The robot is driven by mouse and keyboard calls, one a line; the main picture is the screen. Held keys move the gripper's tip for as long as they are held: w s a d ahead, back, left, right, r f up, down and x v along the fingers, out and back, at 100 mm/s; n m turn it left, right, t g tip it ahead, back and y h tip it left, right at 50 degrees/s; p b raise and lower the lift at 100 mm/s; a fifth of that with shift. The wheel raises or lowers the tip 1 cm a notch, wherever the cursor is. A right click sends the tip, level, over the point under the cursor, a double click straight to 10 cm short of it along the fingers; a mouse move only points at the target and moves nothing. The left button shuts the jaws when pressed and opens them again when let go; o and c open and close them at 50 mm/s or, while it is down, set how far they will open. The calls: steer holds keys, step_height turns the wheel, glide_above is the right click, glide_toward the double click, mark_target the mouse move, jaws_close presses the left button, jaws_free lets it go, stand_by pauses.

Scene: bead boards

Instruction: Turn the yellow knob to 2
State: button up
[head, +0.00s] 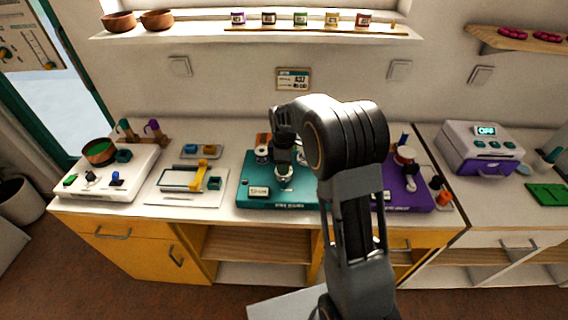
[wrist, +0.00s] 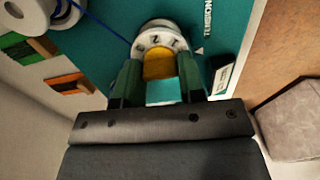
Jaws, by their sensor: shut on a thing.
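The yellow knob (wrist: 158,66) sits on a round white dial (wrist: 152,38) on the teal board (wrist: 207,20). My gripper (wrist: 158,62) is shut on the knob, with one green finger at each side. Several dark marks show on the dial, one like a sideways 2 near its top and one like a 1 to its right. A small white triangle (wrist: 199,50) is on the board to the right of the dial. In the head view, my gripper (head: 284,172) is over the teal board (head: 244,204), and my arm hides part of the board.
A purple board (head: 412,199) is to the right, partly behind my arm. A grey box (head: 483,150) stands farther right.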

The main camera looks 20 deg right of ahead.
steer(key=m, duration=0.4)
steer(key=shift+m, duration=0.3)
steer(key=m, duration=0.9)
steer(key=shift+m, duration=1.8)
steer(key=o, duration=0.9)
steer(key=shift+o, duration=0.2)
steer(key=shift+r, duration=0.1)
